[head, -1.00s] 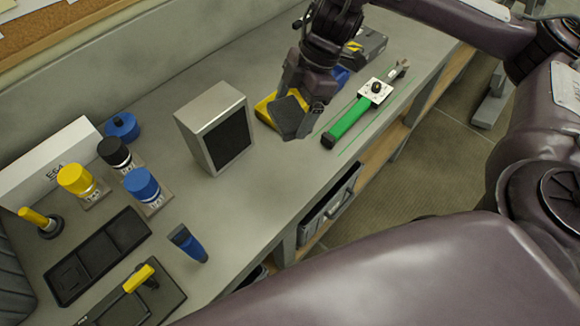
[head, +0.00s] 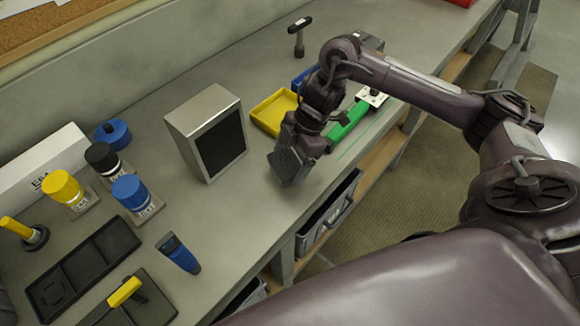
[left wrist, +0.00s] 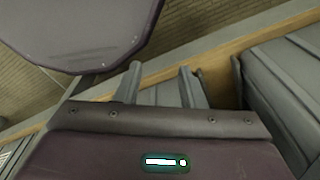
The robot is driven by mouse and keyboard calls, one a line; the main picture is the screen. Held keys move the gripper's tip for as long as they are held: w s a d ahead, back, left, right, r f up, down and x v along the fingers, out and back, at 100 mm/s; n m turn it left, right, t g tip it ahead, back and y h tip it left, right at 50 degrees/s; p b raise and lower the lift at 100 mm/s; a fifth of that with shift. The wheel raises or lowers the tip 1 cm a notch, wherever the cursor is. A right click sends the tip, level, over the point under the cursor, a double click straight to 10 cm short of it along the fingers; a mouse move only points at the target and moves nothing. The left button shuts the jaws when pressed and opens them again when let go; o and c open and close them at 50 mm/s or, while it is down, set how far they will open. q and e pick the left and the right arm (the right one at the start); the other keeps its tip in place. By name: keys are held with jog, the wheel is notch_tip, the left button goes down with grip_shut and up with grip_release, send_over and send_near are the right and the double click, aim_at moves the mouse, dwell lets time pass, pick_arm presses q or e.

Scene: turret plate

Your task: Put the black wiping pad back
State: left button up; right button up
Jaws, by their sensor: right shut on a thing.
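The black wiping pad (head: 287,167) is a dark, flat square piece. My right gripper (head: 298,141) is shut on it and holds it tilted near the front edge of the bench, just right of the grey box with a dark front. In the head view the gripper partly hides the pad. My left gripper (left wrist: 161,84) shows only in the left wrist view. Its two fingers are apart with nothing between them, in front of the bench edge and drawers. A black compartment tray (head: 82,268) lies at the lower left of the bench.
The grey box (head: 207,133) stands left of the pad. A shallow yellow tray (head: 273,112) and a green-handled tool (head: 348,122) lie behind the right gripper. Yellow, black and blue knobs stand at left.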

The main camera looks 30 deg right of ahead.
aim_at(294, 160)
notch_tip(294, 160, down, 3)
jog(key=shift+f+p, duration=0.15)
jog(key=shift+p, duration=0.15)
jog(key=shift+f, duration=0.15)
jog(key=shift+f, duration=0.25)
jog(key=o, duration=0.7)
jog(key=shift+r, duration=0.1)
